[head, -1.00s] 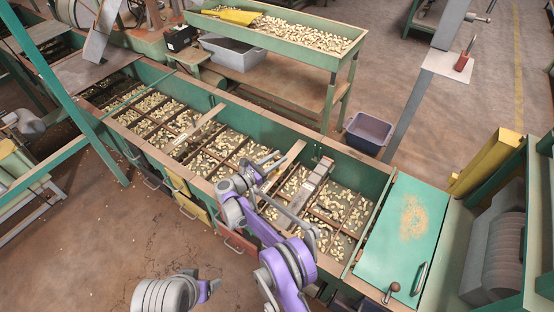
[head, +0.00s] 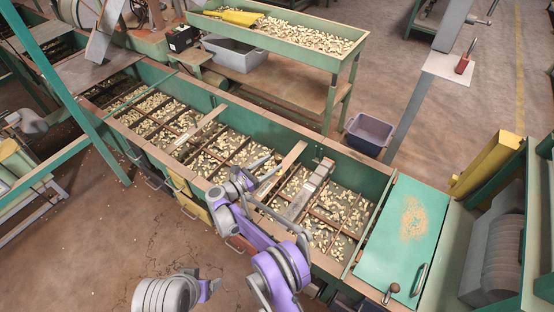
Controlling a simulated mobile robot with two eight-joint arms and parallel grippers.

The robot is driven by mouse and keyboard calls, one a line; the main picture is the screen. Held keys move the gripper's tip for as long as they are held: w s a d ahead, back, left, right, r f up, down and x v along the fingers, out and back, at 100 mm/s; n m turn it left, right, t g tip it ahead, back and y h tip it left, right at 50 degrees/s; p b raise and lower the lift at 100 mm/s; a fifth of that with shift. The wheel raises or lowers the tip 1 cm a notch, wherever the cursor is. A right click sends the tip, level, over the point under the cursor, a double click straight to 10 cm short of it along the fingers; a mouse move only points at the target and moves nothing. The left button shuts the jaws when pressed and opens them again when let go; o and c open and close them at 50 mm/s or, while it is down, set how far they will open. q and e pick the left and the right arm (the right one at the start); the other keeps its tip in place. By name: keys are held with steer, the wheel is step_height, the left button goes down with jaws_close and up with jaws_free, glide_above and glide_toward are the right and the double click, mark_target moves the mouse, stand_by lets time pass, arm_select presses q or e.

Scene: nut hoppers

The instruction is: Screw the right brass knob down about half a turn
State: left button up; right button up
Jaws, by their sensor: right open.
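I cannot make out a brass knob for certain. A small brownish round knob (head: 391,290) stands at the front edge of the green lid, at the right of the hopper row. My right gripper (head: 268,168) is open and empty over the nut compartments, near a wooden crossbar (head: 284,166). It is well to the left of that knob. A metal-topped crossbar (head: 309,189) lies just right of the gripper, and any small knob on it is too small to tell. My left arm shows only in part at the bottom left, and its fingers are not seen.
The long green hopper (head: 365,172) holds nuts in several compartments. A green lid (head: 395,240) with a metal handle (head: 420,279) covers its right end. A nut-filled tray table (head: 340,60) and a dark bin (head: 370,133) stand behind. The floor in front is clear.

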steer(key=p+v, duration=0.1)
steer(key=v, duration=0.5)
steer(key=shift+s+a, duration=0.3)
